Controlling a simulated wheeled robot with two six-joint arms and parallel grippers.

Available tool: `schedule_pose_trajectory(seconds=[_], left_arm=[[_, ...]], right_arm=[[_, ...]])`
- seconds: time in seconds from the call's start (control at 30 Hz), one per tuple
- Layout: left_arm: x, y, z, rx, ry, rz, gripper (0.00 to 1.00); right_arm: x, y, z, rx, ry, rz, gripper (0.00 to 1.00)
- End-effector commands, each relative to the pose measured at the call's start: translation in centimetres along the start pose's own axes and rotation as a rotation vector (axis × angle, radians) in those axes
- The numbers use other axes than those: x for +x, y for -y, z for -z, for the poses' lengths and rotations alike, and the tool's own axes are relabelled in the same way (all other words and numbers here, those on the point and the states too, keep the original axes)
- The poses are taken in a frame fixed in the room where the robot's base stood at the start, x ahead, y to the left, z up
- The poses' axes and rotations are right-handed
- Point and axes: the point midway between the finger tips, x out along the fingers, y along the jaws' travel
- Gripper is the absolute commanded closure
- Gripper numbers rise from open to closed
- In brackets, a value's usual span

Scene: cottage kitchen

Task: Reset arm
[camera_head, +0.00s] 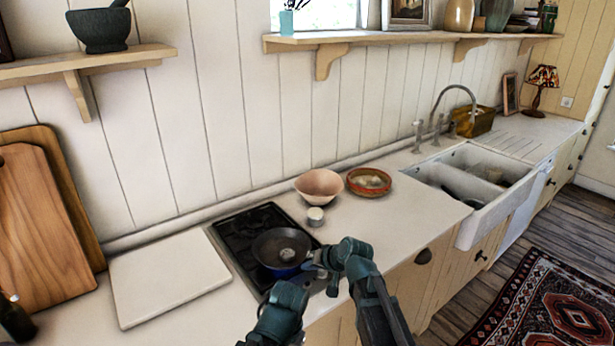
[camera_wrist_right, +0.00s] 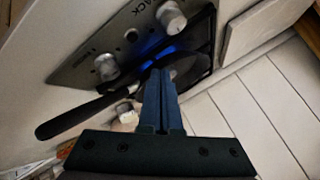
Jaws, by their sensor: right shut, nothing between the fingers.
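My right gripper (camera_head: 314,264) is at the front right of the dark frying pan (camera_head: 282,248), near its rim. In the right wrist view its two blue fingers (camera_wrist_right: 160,80) are together with nothing between them, and the fingertips overlap the pan's dark side. I cannot tell whether they touch it. A teal part of my left arm shows at the bottom of the head view, but I do not make out its gripper. The pan sits on the black stove (camera_head: 245,232), with a blue glow beneath it. A long dark handle (camera_wrist_right: 75,118) shows in the right wrist view.
A pink bowl (camera_head: 320,184), a patterned bowl (camera_head: 369,182) and a small white cup (camera_head: 315,216) stand right of the stove. A white board (camera_head: 168,278) lies left of it. Stove knobs (camera_wrist_right: 106,66) sit close to the right fingers. The sink (camera_head: 481,170) is further right.

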Motion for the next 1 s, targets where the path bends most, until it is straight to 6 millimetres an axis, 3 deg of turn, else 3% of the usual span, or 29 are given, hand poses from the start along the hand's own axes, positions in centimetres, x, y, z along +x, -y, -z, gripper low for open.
schedule_pose_trajectory(seconds=[0.17, 0.3, 0.43, 0.63, 1.0], left_arm=[[0.0, 0.0, 0.0, 0.000, 0.000, 0.000, 0.48], [0.0, 0.0, 0.0, 0.000, 0.000, 0.000, 0.48], [0.0, 0.0, 0.0, 0.000, 0.000, 0.000, 0.48], [0.0, 0.0, 0.0, 0.000, 0.000, 0.000, 0.48], [0.0, 0.0, 0.0, 0.000, 0.000, 0.000, 0.48]], right_arm=[[-1.8, -0.1, -8.9, -0.138, 0.220, -0.123, 1.00], [-4.9, -1.9, -16.3, -0.257, 0.433, -0.282, 1.00], [-8.2, -3.6, -20.7, -0.329, 0.580, -0.420, 1.00], [-11.0, -5.0, -23.2, -0.369, 0.680, -0.531, 1.00], [-11.1, -5.1, -23.2, -0.370, 0.687, -0.538, 1.00]])
